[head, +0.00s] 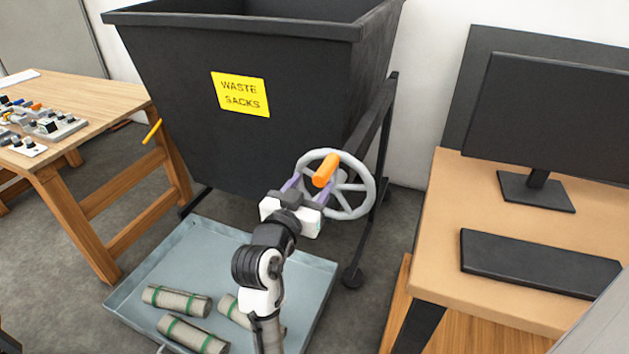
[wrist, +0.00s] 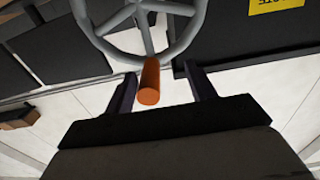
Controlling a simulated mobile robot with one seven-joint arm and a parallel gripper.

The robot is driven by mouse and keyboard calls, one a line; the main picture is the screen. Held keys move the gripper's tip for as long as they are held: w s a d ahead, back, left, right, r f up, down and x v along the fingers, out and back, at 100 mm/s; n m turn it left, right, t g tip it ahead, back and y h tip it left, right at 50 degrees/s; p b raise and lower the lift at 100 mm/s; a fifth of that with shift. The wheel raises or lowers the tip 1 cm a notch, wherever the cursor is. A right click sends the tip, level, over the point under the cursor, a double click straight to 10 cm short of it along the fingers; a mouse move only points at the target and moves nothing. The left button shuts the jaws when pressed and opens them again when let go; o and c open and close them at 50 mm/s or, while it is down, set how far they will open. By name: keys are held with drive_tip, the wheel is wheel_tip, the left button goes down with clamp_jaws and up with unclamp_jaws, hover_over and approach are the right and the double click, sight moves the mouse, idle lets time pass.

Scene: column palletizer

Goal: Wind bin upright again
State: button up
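The black waste bin (head: 300,115) with a yellow "WASTE SACKS" label (head: 240,94) hangs in a dark frame; I cannot tell its exact tilt. A grey spoked handwheel (head: 361,208) is on its front right side, with an orange handle (head: 326,170) near the top of the rim in the head view. My gripper (head: 307,187) is at the wheel's left. In the wrist view its two fingers (wrist: 160,80) are spread, with the orange handle (wrist: 149,85) between them in the picture and gaps on both sides. Depth there is unclear.
A grey metal tray (head: 180,250) with a few rolled sacks (head: 178,301) lies below the bin. A desk with keyboard (head: 535,265) and monitor (head: 560,115) stands right. A wooden workbench (head: 95,98) stands left. A yellow lever (head: 153,131) shows at the bin's left.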

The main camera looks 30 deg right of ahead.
drive_tip(key=p+v, duration=0.2)
drive_tip(key=v, duration=0.6)
drive_tip(key=shift+s+p, duration=0.15)
drive_tip(key=shift+p, duration=0.2)
drive_tip(key=shift+a, duration=0.15)
